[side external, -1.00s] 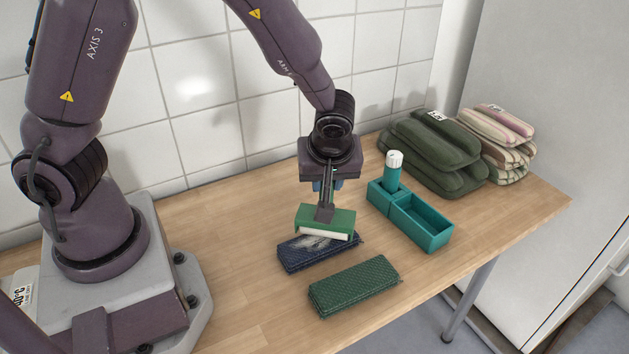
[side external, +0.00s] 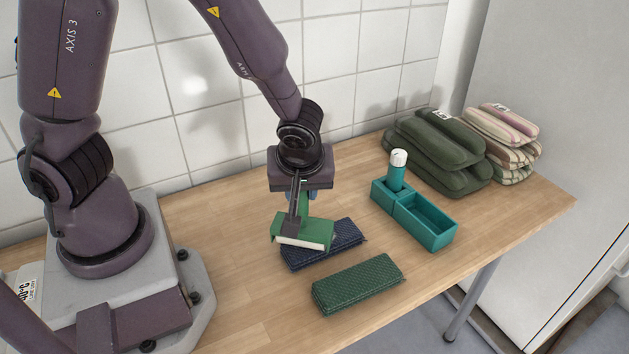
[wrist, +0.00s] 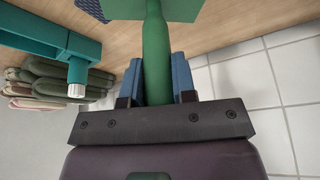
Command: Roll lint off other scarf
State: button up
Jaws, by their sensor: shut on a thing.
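My gripper (side external: 296,197) is shut on the green handle of a lint roller (side external: 303,231), with its pale roller strip facing down. The blue fingers (wrist: 156,84) flank the handle (wrist: 156,48) in the wrist view. The roller head is over the left end of a folded navy scarf (side external: 343,235); I cannot tell whether it touches. The visible right part of this scarf looks free of pale lint; its left part is partly hidden. A folded green scarf (side external: 357,284) lies in front, with no clear lint. A navy corner shows in the wrist view (wrist: 91,9).
A teal two-part tray (side external: 432,231) stands to the right, with a white-capped teal bottle (side external: 397,172) in its left part. Folded dark green (side external: 437,160) and striped textiles (side external: 508,143) are stacked behind. A tiled wall backs the wooden table (side external: 229,251).

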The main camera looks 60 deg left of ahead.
jog(key=shift+s, duration=0.85)
jog(key=shift+s+r, duration=0.2)
notch_tip(320, 180, up, 8)
jog(key=shift+f, duration=0.15)
